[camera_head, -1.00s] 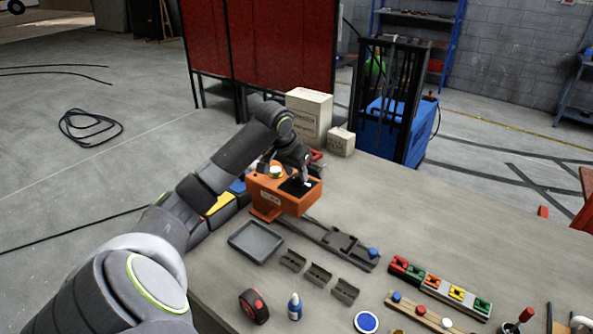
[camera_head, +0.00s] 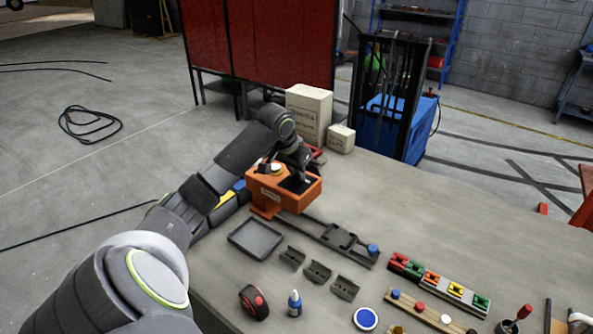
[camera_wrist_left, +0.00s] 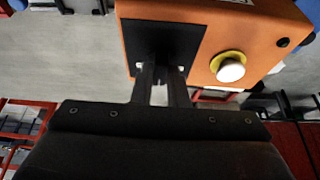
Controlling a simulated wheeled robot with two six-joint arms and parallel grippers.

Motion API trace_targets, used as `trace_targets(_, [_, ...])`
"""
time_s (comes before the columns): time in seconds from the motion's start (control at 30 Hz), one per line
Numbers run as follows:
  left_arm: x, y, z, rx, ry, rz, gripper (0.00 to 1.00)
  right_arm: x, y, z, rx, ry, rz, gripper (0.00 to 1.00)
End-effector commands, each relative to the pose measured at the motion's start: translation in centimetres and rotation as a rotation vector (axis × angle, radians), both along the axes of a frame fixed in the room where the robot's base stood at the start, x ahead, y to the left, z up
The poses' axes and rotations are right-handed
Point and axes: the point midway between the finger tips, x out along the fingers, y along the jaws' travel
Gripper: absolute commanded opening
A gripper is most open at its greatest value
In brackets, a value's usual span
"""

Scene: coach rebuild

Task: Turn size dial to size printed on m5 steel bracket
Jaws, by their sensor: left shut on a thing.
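An orange machine (camera_head: 268,188) with a dark top panel stands on the bench; it fills the top of the left wrist view (camera_wrist_left: 272,30). My left gripper (camera_wrist_left: 160,72) reaches down to the dark panel and is shut on a small part there, likely the size dial, mostly hidden by the fingers. Its markings cannot be read. My left gripper also shows over the machine in the head view (camera_head: 299,182). Small grey metal pieces, among them a bracket (camera_head: 317,272), lie in front of the machine; no print on them is legible. My right gripper is out of view.
A white button on a yellow collar (camera_wrist_left: 230,70) sits on the machine beside my fingers. A grey tray (camera_head: 256,239), a dark rail (camera_head: 335,240), a tape measure (camera_head: 253,302) and a small bottle (camera_head: 295,303) are nearby. Cartons (camera_head: 309,112) stand behind.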

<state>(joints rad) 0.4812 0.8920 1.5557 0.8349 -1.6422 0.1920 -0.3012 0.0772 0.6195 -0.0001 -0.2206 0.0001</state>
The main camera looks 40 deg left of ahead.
Motion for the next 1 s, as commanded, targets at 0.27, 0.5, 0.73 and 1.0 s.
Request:
trace_targets(0.27, [0.0, 0.1, 0.4, -0.002, 0.002, -0.114, 0.0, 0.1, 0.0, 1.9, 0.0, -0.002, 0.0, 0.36])
trace_targets(0.5, [0.0, 0.3, 0.5, -0.001, 0.001, -0.313, 0.0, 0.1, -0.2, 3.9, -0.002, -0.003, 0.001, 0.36])
trace_targets(0.73, [0.1, 0.4, 0.3, -0.001, -0.002, -0.518, 0.0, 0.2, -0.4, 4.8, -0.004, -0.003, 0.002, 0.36])
trace_targets(1.0, [0.3, 0.5, 0.2, 0.0, -0.004, -0.713, 0.0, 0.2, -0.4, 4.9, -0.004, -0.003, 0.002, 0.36])
